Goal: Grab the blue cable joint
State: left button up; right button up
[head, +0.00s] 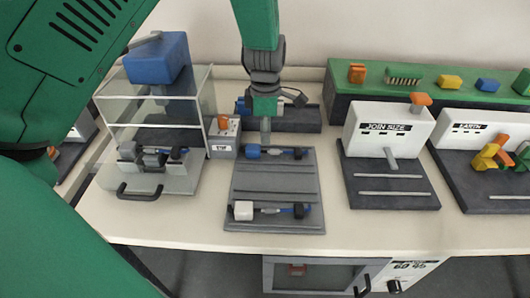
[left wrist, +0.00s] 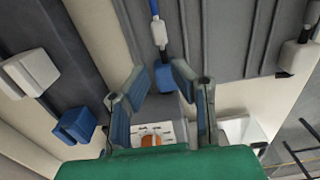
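A blue cable joint (head: 252,152) sits at the left end of the far cable on the grey board (head: 275,183). It also shows in the left wrist view (left wrist: 165,77), just beyond and between the fingertips. My left gripper (head: 265,136) points down from above, over the board's back edge close to that joint. In the left wrist view its two fingers (left wrist: 160,76) are spread apart with nothing held between them. Whether a fingertip touches the joint cannot be told. A white joint (head: 243,210) ends the nearer cable. My right gripper is not in view.
A small box with an orange knob (head: 223,127) stands left of the board's back. A clear-walled machine with a blue top (head: 158,58) is farther left. The JOIN SIZE station (head: 390,130) is at right. A dark rack (head: 300,118) lies behind my gripper.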

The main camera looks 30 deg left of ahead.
aim_at(271, 150)
pick_arm(q)
jog(key=shift+w+f, duration=0.1)
jog(key=shift+f, duration=0.4)
jog(key=shift+d+f, duration=0.15)
jog(key=shift+d, duration=0.1)
jog(key=f, duration=0.1)
jog(key=d+f, duration=0.1)
jog(key=f, duration=0.1)
jog(key=shift+d+f+b, duration=0.35)
jog(key=shift+d+f, duration=0.05)
jog(key=shift+a+f, duration=0.15)
jog(key=shift+f, duration=0.15)
jog(key=shift+a+f, duration=0.2)
jog(key=shift+a, duration=0.6)
jog(key=shift+c, duration=0.2)
grip_shut()
jog(key=shift+d, duration=0.45)
jog(key=shift+d+r, duration=0.15)
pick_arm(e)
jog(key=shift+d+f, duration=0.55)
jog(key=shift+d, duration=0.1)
